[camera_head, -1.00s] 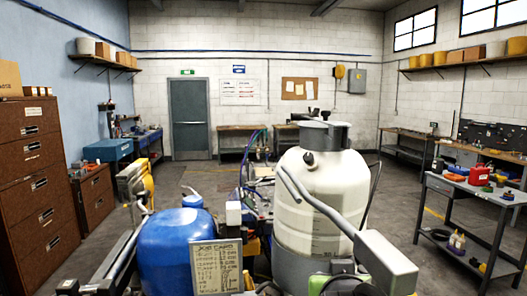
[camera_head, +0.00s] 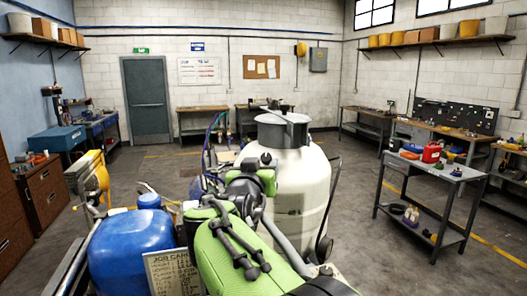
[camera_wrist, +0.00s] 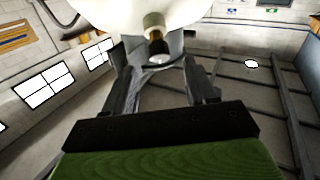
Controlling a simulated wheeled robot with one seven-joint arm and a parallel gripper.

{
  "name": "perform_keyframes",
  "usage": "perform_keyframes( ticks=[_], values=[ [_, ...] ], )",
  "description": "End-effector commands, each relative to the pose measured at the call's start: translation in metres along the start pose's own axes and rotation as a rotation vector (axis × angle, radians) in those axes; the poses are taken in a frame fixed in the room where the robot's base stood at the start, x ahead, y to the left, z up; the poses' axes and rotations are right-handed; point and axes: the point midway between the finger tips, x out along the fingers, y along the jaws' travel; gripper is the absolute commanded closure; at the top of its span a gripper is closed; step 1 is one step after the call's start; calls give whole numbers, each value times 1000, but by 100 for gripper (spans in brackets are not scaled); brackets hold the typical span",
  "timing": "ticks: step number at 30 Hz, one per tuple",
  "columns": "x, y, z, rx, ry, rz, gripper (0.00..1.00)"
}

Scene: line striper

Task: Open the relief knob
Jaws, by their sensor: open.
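The white tank (camera_head: 310,185) of the line striper stands in the middle of the head view, with a grey collar on top. My green arm reaches up to its near left side and hides part of it. In the wrist view the tank's pale underside or wall (camera_wrist: 175,12) fills the top. A brass fitting with a dark end (camera_wrist: 155,33), which looks like the relief knob, sticks out from it. My gripper (camera_wrist: 158,62) is open, with one finger on each side of this fitting. I cannot tell whether the fingers touch it.
A blue tank (camera_head: 132,252) and a job card (camera_head: 172,273) are at the lower left, close to my arm. A grey work table (camera_head: 432,172) with a red can (camera_head: 432,152) stands at the right. The floor between the striper and that table is clear.

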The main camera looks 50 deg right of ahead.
Motion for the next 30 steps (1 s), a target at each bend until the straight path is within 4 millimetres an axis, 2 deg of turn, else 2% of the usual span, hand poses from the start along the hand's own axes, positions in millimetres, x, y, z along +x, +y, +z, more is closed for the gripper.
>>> perform_keyframes(
  ticks=[3,9,19,27,30],
  values=[
    [30,1,-5,-1,-2,3,44],
    [63,1,-4,0,-1,1,44],
    [69,0,-1,1,0,-2,44],
    [69,0,0,1,0,-2,85],
    [69,0,0,1,-1,-2,97]
  ],
)
